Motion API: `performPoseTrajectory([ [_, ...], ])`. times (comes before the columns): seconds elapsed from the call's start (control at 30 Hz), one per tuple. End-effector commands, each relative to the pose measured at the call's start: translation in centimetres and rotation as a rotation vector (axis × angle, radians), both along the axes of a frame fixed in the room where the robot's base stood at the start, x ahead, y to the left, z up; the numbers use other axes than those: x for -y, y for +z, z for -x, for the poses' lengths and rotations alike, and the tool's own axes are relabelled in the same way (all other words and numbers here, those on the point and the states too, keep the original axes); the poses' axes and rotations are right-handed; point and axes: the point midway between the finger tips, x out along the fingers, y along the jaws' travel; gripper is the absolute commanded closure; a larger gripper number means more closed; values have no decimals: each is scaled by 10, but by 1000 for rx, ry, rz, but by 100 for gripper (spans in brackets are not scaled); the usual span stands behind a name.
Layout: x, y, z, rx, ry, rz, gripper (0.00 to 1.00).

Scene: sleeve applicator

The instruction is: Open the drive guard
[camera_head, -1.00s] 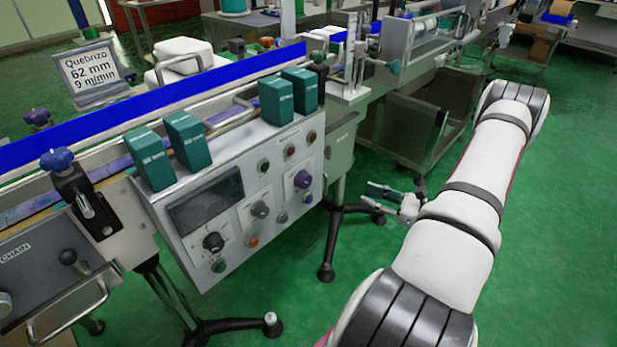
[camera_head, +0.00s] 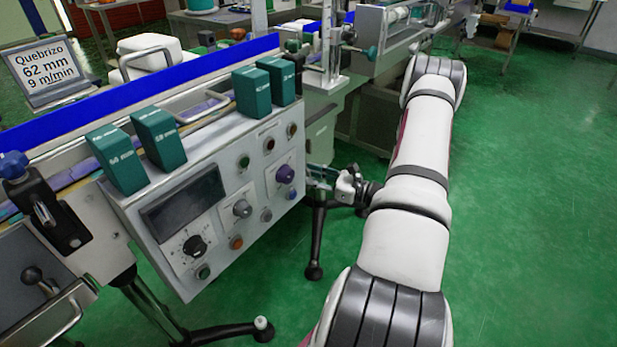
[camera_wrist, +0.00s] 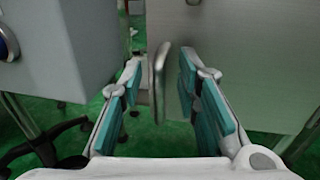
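In the wrist view a pale grey panel (camera_wrist: 240,65) fills the right side, and an upright metal bar handle (camera_wrist: 160,75) stands at its left edge. I take this panel to be the drive guard; no label is readable there. In the head view a grey-green housing (camera_head: 321,132) behind the control box seems to be the same part, mostly hidden. My gripper (camera_wrist: 158,82) is open, its teal-padded fingers spread on either side of the handle, with gaps showing on both sides.
The control box (camera_head: 215,215) with knobs and a screen stands close left of my gripper; its grey side (camera_wrist: 60,45) fills the wrist view's left. A black tripod foot (camera_head: 314,270) stands below. Green floor (camera_head: 520,200) is clear on the right.

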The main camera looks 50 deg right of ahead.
Motion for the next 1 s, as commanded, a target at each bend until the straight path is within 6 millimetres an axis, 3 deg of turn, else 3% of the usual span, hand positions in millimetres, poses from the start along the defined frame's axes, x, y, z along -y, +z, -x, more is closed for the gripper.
performPoseTrajectory([
  [0.13,-3,0,-10,0,2,0,70],
  [0.43,-4,0,-12,1,0,-1,70],
  [0.47,-4,0,-12,1,0,0,72],
  [0.6,-4,0,-12,1,1,0,100],
  [1.0,-3,0,-7,0,16,0,100],
])
